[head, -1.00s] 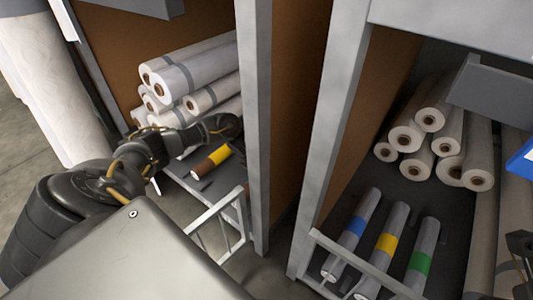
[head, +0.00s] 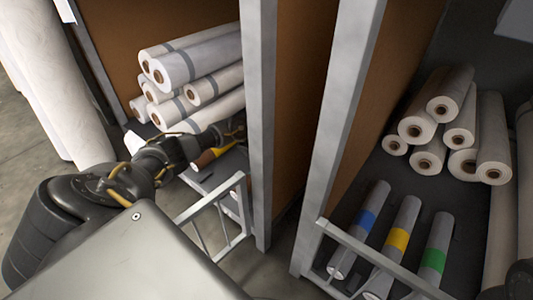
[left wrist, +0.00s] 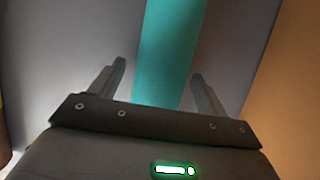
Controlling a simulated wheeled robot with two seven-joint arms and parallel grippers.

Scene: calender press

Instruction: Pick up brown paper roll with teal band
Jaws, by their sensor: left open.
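The brown paper roll with teal band shows only in part in the left wrist view, where its teal band (left wrist: 163,50) fills the space between my fingers. A dull brownish surface lies right of the band, blurred. My left gripper (left wrist: 160,78) is open, one finger on each side of the band; contact cannot be told. In the head view my left gripper (head: 236,130) reaches into the left shelf bay, and I cannot make out the teal band there. A brown roll with a yellow band (head: 208,157) lies just below it, partly covered by my arm.
White rolls (head: 180,68) are stacked above and behind my gripper. A grey post (head: 258,120) stands close to its right, and a low rail (head: 215,215) fronts the bay. The right bay holds more white rolls (head: 430,125) and grey rolls with blue, yellow and green bands (head: 398,239).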

